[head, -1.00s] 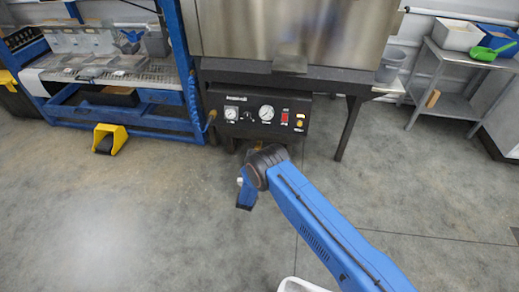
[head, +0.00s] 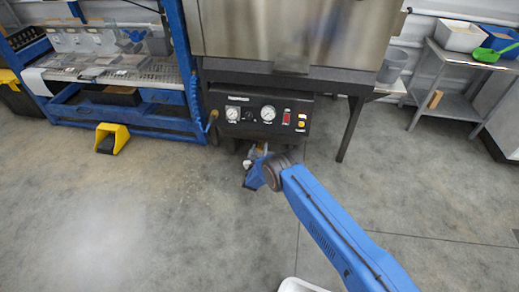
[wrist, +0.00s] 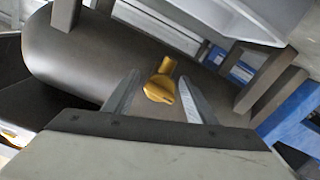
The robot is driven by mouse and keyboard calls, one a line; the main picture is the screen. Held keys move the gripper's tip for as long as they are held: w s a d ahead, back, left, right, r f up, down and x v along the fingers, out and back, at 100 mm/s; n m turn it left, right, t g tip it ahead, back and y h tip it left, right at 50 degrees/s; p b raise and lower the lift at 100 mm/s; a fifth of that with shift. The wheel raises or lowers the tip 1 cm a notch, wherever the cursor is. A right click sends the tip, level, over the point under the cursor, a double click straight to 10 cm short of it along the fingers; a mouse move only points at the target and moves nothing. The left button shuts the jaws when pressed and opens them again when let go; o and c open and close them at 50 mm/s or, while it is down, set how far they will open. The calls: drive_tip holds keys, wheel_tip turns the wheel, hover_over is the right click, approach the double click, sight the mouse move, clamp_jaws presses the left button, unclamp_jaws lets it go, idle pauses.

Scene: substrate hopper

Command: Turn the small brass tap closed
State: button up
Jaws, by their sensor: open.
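The small brass tap (wrist: 161,82) shows in the wrist view as a yellow handle in front of a dark rounded tank. My gripper (wrist: 158,88) is open, with one pale finger on each side of the tap in that view. I cannot tell whether either finger touches it. In the head view my gripper (head: 253,160) is low under the black control panel, at the end of my blue arm. The tap is mostly hidden there by the gripper and wrist.
The control panel (head: 262,132) with gauges and buttons hangs under a steel hopper (head: 295,35). A dark leg (head: 350,130) stands to the right. A blue workbench (head: 130,125) and a yellow foot pedal (head: 112,137) are to the left. The floor in front is clear.

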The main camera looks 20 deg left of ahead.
drive_tip(key=c, duration=1)
drive_tip(key=shift+o, duration=0.2)
drive_tip(key=shift+m, duration=2.3)
drive_tip(key=o, duration=1)
drive_tip(key=shift+c, duration=0.2)
drive_tip(key=v, duration=1.7)
drive_tip(key=shift+s+d, duration=0.2)
drive_tip(key=shift+c, duration=0.4)
